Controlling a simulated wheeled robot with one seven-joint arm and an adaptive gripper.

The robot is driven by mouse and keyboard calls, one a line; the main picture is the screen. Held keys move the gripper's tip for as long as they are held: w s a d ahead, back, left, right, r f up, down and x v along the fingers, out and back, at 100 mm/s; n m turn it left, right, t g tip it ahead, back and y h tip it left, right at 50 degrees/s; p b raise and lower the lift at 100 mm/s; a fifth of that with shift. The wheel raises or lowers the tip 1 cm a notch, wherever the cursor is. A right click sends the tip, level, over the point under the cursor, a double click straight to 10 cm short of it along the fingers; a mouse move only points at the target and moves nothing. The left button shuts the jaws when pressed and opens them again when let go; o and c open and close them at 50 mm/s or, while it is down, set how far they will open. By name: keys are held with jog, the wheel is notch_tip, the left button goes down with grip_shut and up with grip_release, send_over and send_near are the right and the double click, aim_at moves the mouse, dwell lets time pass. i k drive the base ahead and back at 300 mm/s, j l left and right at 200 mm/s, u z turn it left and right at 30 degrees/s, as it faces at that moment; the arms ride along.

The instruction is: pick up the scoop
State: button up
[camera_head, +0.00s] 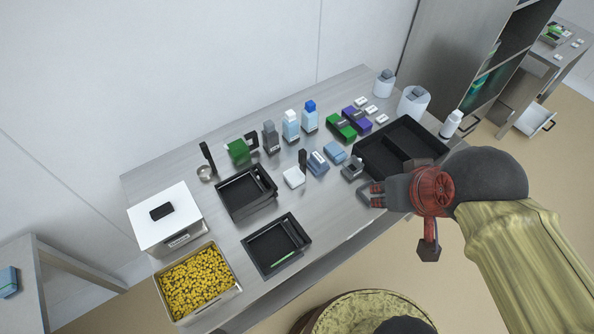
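The scoop appears to be the small round metal cup (205,173) with a black handle (208,155) standing up from it. It is at the back left of the steel table, behind the black trays. My gripper (370,195) is over the table's front right edge, far to the right of the scoop. Its dark fingers point left and look apart, with nothing visible between them.
Black trays (222,194) and a white-lidded box (143,228) stand near the scoop. A bin of yellow pieces (160,277) is at the front left. Bottles (291,131) and small boxes crowd the middle. A large black tray (440,148) is beside my gripper.

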aim_at(295, 176)
jog(key=i+j+u, duration=0.1)
jog(key=u, duration=0.95)
jog(key=l+z, duration=0.15)
jog(key=z, duration=0.35)
jog(key=i+l+u, duration=0.15)
jog(key=l, duration=0.15)
jog(key=l+u, duration=0.2)
jog(key=i+l+u, duration=0.15)
jog(key=l, duration=0.25)
